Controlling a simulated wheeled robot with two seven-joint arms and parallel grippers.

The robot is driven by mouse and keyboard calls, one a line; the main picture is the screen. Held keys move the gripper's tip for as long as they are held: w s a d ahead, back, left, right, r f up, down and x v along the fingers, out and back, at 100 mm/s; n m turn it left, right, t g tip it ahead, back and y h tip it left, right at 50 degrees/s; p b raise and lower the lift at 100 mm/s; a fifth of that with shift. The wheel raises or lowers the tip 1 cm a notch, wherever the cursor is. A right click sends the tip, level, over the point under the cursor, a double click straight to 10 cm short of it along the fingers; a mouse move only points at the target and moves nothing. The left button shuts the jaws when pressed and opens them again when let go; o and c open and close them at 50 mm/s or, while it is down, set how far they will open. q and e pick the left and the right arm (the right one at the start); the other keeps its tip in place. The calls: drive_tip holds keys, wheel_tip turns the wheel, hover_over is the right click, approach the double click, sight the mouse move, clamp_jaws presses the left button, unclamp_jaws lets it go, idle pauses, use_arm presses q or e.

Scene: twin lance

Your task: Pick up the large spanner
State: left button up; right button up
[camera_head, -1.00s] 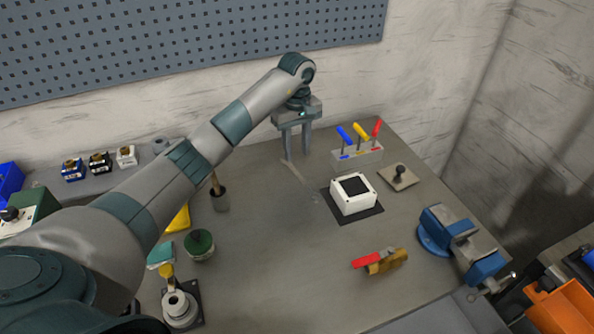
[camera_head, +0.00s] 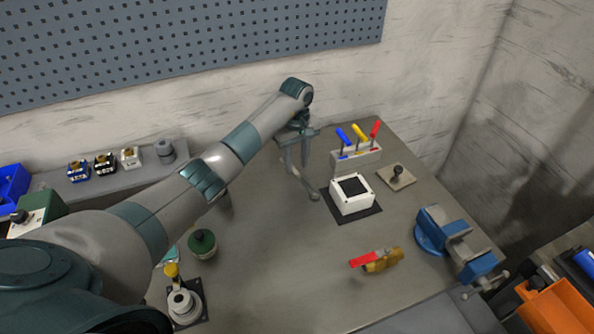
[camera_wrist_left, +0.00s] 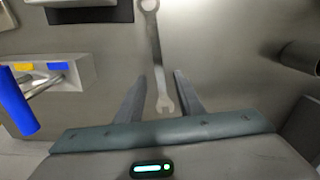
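The large spanner (camera_head: 303,183) is a grey metal wrench on the bench near the back, left of the white box. In the left wrist view the spanner (camera_wrist_left: 156,50) runs lengthwise, with its ring end at the top edge and its open jaw low between my fingers. My left gripper (camera_head: 298,168) points down over the spanner's far end. In the left wrist view my left gripper (camera_wrist_left: 159,90) is open, with a gap on both sides of the spanner. Whether the fingertips touch the bench is unclear. My right gripper is not in view.
A white box (camera_head: 352,204) on a dark mat is right of the spanner. A rack (camera_head: 356,158) with coloured-handled tools stands behind it. A red-handled brass valve (camera_head: 381,262) and a blue vise (camera_head: 455,240) are at the right. The bench middle is clear.

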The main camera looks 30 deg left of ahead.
use_arm(q)
drive_tip(key=shift+f, duration=1)
clamp_jaws()
